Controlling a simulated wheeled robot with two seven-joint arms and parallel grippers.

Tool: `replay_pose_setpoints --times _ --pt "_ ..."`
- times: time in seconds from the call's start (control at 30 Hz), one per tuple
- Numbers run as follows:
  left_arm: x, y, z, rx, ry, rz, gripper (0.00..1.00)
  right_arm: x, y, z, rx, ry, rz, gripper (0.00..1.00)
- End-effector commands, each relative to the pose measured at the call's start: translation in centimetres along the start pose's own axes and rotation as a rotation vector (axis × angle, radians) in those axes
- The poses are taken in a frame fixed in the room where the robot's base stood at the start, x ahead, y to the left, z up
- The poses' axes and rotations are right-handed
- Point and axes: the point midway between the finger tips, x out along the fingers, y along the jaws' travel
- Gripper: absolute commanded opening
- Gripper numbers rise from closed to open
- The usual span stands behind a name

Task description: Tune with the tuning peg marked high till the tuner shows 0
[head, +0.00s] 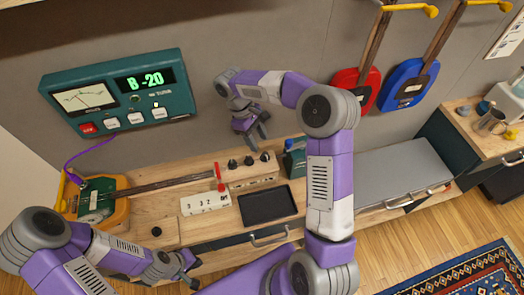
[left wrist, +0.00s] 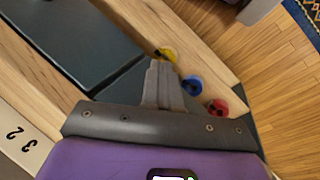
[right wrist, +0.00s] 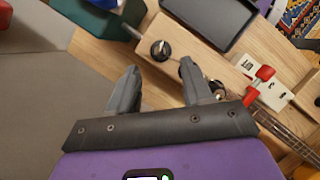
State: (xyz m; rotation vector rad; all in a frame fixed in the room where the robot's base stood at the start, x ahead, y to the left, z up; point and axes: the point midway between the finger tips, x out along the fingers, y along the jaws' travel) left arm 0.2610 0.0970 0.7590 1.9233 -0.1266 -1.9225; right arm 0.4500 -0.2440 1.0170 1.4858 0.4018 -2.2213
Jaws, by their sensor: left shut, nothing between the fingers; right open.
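The teal tuner (head: 118,92) on the wall reads "B -20" in green on its display (head: 146,79). A yellow stringed instrument (head: 118,212) lies on the bench with its neck (head: 165,186) pointing right. Several black tuning pegs (head: 249,160) stand in a row near the neck's end; they also show in the right wrist view (right wrist: 160,50). I cannot read which is marked high. My right gripper (head: 252,137) is open and empty, above and behind the pegs. My left gripper (head: 190,277) is shut and empty at the bench front. Yellow, blue (left wrist: 192,86) and red knobs lie beyond its fingers.
A red-capped post (head: 219,178) and a white numbered plate (head: 205,201) sit near the neck's end. A black tray (head: 267,205) lies in front of the pegs. A green box (head: 295,161) stands right of them.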

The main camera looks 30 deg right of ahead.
Motion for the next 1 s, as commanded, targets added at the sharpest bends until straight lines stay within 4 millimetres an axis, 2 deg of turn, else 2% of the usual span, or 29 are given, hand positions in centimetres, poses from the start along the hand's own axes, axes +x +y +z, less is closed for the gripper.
replay_pose_setpoints --times 0.1,0.3,0.47,0.7,0.77,1.0 --pt "0.4 -0.1 0.0 0.000 0.000 0.000 0.00 2.2 0.0 0.1 -0.001 -0.004 -0.002 0.50" --pt "0.7 -0.3 0.0 0.000 0.000 0.000 0.00 5.0 0.0 0.1 -0.001 -0.003 -0.001 0.50" --pt "0.8 -0.3 0.0 0.000 0.000 0.000 0.00 5.9 0.0 0.0 0.000 0.000 -0.001 0.50" --pt "0.8 -0.3 0.0 0.000 0.000 0.000 0.00 6.0 0.0 0.1 0.000 0.000 0.000 0.50" --pt "0.8 -0.3 0.0 0.000 0.000 0.000 0.00 6.0 0.0 0.1 0.000 0.000 0.000 0.44" --pt "0.8 -0.3 0.0 0.000 0.000 0.000 0.00 6.0 0.0 0.1 0.000 -0.001 0.000 0.07"
